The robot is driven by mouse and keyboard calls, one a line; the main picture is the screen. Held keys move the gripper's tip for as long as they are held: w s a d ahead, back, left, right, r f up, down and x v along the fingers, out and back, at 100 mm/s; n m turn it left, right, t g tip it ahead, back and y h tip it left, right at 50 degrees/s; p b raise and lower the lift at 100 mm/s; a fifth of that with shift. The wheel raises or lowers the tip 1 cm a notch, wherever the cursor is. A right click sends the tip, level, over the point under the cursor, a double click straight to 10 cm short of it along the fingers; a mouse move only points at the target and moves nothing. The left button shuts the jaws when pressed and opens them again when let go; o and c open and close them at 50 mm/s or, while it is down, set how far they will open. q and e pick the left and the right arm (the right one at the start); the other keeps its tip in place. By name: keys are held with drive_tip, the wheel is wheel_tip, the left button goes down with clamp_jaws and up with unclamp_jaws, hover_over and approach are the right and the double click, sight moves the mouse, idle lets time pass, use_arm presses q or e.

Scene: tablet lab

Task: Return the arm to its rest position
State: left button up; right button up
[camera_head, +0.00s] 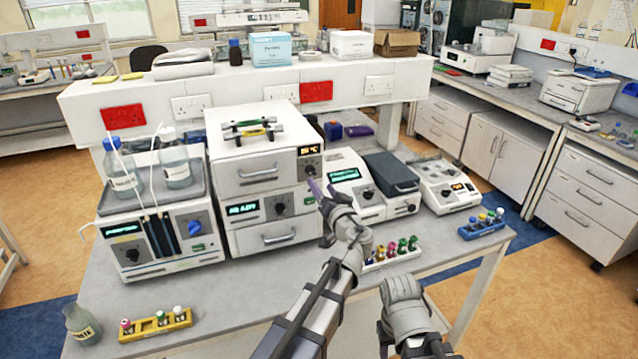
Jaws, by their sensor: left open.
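My left arm (318,307) reaches up from the bottom centre over the bench. Its gripper (321,212) is open in front of the white stacked ovens (265,185), close to their right side. I see nothing held between its fingers. A grey part of my right arm (405,300) shows at the lower right, beyond the bench's front edge; its gripper is not in view.
The bench (240,290) holds a two-bottle pump unit (160,240), a dark-lidded instrument (390,174) and a white instrument (448,190). A rack of coloured vials (392,255) sits right beside my left arm. A yellow vial rack (155,325) and a waste bottle (82,325) stand front left.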

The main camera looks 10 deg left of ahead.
use_arm(q)
drive_tip(key=shift+s+d, duration=0.1)
drive_tip(key=s+d+f+g+h, duration=0.25)
drive_tip(key=s+f+g, duration=0.65)
drive_tip(key=s+f, duration=0.55)
drive_tip(key=s+d+f+m+g+h, duration=0.2)
drive_tip(key=s+d+f+g+h, duration=0.1)
drive_tip(key=s, duration=0.4)
drive_tip(key=s+d+f+m+g+h, duration=0.2)
drive_tip(key=s+d+f+g+h, duration=0.1)
drive_tip(key=s+d, duration=0.3)
drive_tip(key=shift+s+d+f+m, duration=0.2)
drive_tip(key=shift+s+f+m, duration=0.35)
drive_tip(key=shift+s, duration=0.7)
drive_tip(key=shift+f, duration=0.15)
drive_tip(key=shift+c, duration=0.3)
